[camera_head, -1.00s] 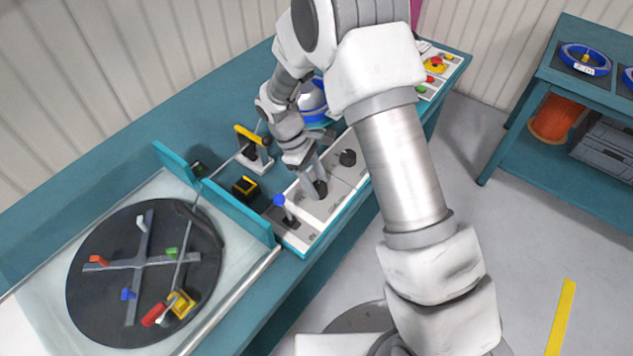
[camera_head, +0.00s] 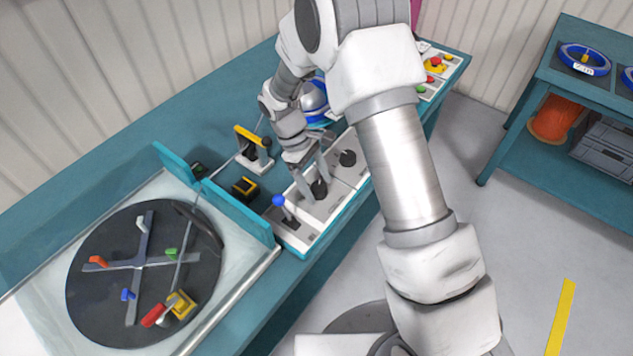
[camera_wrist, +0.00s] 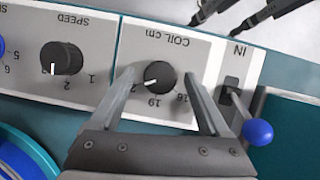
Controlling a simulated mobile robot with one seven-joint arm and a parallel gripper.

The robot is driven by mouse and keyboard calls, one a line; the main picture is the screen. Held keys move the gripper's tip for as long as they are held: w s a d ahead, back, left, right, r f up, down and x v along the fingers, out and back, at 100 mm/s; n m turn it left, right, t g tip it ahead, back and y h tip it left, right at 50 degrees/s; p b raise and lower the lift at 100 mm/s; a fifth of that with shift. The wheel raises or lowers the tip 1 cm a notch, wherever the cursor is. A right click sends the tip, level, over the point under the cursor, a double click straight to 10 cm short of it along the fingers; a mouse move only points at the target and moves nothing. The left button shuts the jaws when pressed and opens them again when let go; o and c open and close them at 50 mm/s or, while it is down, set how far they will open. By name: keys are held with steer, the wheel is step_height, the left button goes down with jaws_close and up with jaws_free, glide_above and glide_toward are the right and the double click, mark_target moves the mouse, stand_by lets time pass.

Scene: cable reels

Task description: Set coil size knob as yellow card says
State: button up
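The coil size knob (camera_wrist: 160,75) is black and round, on the light panel marked COIL cm; it also shows in the head view (camera_head: 319,189). In the wrist view its white mark points down and left, near the upside-down 19 and the partly hidden number left of it. My gripper (camera_wrist: 160,93) is open, with one finger on each side of the knob. A gap shows between each finger and the knob. In the head view my gripper (camera_head: 315,184) is down at the panel. I cannot make out a yellow card with readable writing.
The speed knob (camera_wrist: 61,58) sits left of the coil knob in the wrist view, and the blue-tipped IN lever (camera_wrist: 257,132) stands close on the right. In the head view, a black turntable (camera_head: 95,290) with coloured pegs lies left of the panel.

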steer(key=p+v, duration=0.1)
steer(key=v, duration=1.6)
steer(key=shift+r, duration=0.15)
steer(key=shift+w, duration=0.1)
steer(key=s+d+r+m+t+y, duration=0.1)
steer(key=s+d+r+m+t, duration=0.15)
steer(key=s+d+r, duration=0.35)
steer(key=s+d+r+m+t+y, duration=0.1)
steer(key=s+d+r+m, duration=0.15)
steer(key=d+r, duration=0.35)
steer(key=s+d+r+m+t+y, duration=0.1)
steer(key=s+d+m+t, duration=0.1)
steer(key=s, duration=0.5)
steer(key=s+d+r+m+t, duration=0.1)
steer(key=s+d+m+t, duration=0.1)
steer(key=s+d+m, duration=0.2)
steer(key=shift+s+d+r+m+y, duration=0.3)
steer(key=shift+s+r+m+y, duration=0.1)
steer(key=shift+s, duration=1.15)
